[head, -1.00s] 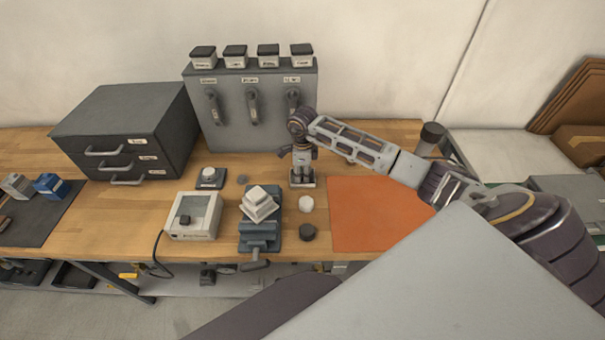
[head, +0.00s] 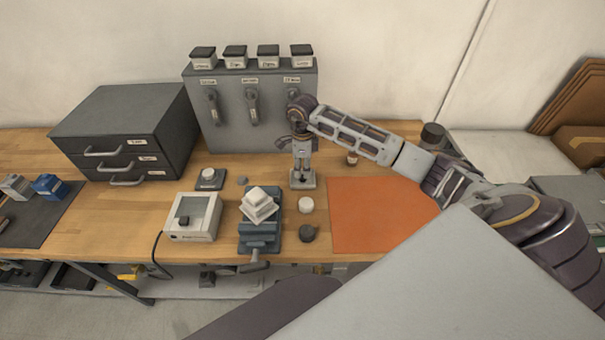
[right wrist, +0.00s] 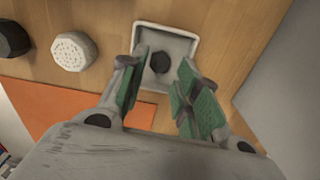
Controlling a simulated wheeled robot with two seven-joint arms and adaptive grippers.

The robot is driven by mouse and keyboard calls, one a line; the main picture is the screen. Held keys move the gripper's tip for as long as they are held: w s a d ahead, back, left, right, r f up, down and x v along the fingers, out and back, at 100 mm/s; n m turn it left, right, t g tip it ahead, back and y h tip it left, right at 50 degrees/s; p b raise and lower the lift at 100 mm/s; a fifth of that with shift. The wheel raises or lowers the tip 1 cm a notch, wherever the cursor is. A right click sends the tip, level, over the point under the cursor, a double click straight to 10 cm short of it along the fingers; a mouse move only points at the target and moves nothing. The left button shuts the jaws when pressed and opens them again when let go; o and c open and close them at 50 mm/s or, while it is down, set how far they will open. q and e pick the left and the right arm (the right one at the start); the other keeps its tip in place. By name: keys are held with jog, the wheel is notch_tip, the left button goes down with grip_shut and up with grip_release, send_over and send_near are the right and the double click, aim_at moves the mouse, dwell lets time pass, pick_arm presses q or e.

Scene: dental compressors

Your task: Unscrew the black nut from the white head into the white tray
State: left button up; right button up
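The black nut (right wrist: 160,63) lies inside the small white tray (right wrist: 181,30), seen in the right wrist view. In the head view the tray (head: 303,186) stands on the bench, left of the orange mat. My right gripper (head: 302,165) hangs just above the tray, fingers pointing down. In the right wrist view its green-padded fingers (right wrist: 166,72) are apart with nothing gripped, on either side of the nut. The white head (head: 259,200) sits in the blue-grey vise (head: 259,235), left of the tray. My left gripper is not in view.
A white round piece (head: 306,204) and a black round piece (head: 307,233) lie between vise and mat. A white box with a dark knob (head: 192,217) stands left of the vise. A grey panel with handles (head: 252,125) rises behind. The orange mat (head: 380,215) is clear.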

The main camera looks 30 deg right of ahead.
notch_tip(320, 180, up, 8)
jog(key=b, duration=0.1)
jog(key=shift+r, duration=0.15)
jog(key=shift+s, duration=0.1)
dwell(1.0)
